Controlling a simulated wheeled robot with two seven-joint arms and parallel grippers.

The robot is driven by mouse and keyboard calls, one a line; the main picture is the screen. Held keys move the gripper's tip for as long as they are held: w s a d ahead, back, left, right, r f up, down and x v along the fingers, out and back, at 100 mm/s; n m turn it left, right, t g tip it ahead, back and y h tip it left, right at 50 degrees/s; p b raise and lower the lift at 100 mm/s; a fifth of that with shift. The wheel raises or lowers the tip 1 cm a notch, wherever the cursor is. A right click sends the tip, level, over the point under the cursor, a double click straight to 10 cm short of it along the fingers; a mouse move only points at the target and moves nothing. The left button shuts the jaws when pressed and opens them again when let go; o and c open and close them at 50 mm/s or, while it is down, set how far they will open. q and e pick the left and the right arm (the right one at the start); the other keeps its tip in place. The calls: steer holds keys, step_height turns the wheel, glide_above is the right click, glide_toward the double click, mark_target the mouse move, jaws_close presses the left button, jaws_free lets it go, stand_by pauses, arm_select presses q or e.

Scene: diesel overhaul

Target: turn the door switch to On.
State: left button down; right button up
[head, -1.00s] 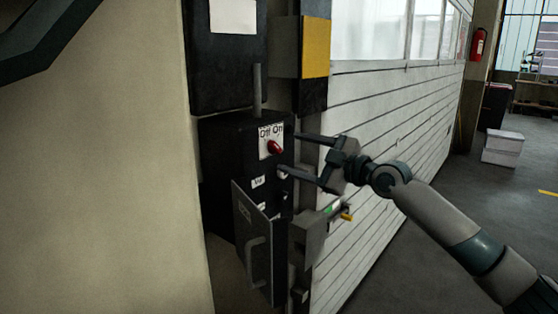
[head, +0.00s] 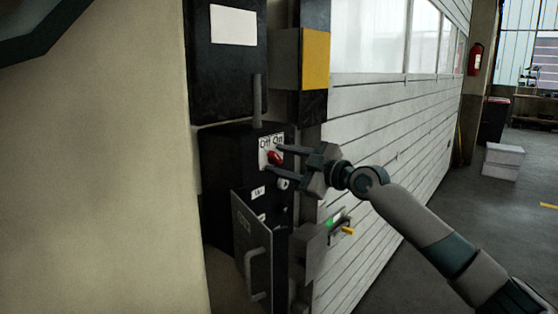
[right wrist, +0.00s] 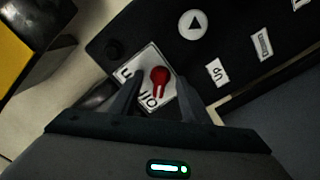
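The door switch is a red knob (head: 275,157) on a white plate marked Off and On, on the front of a black control box (head: 228,150). Off stands at the left of the plate and On at the right in the head view. My right gripper (head: 274,161) is open, its two fingers reaching to the plate, one above and one below the knob. In the right wrist view the red knob (right wrist: 159,76) sits between the two open fingers (right wrist: 160,88), with gaps on both sides. The plate's lettering is partly covered there. My left gripper is out of view.
An open metal flap with a handle (head: 254,250) hangs below the switch. A small bracket with a green light and yellow piece (head: 335,224) juts out at its right. The slatted door (head: 390,140) lies behind my right arm.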

steer(key=c, duration=0.8)
steer(key=shift+r+m+p, duration=0.1)
steer(key=shift+m+p, duration=0.5)
steer(key=shift+p, duration=0.05)
steer(key=m+p, duration=0.6)
steer(key=m, duration=0.1)
steer(key=m+p, duration=0.7)
steer(key=m, duration=0.1)
steer(key=shift+w+d+m, duration=0.15)
steer(key=shift+w+m, duration=0.05)
steer(key=shift+m, duration=0.1)
steer(key=shift+m+p, duration=0.3)
steer(key=shift+m, duration=0.3)
steer(key=shift+f, duration=0.2)
steer(key=o, duration=1.5)
steer(key=shift+o, duration=0.2)
steer(key=shift+d, duration=0.1)
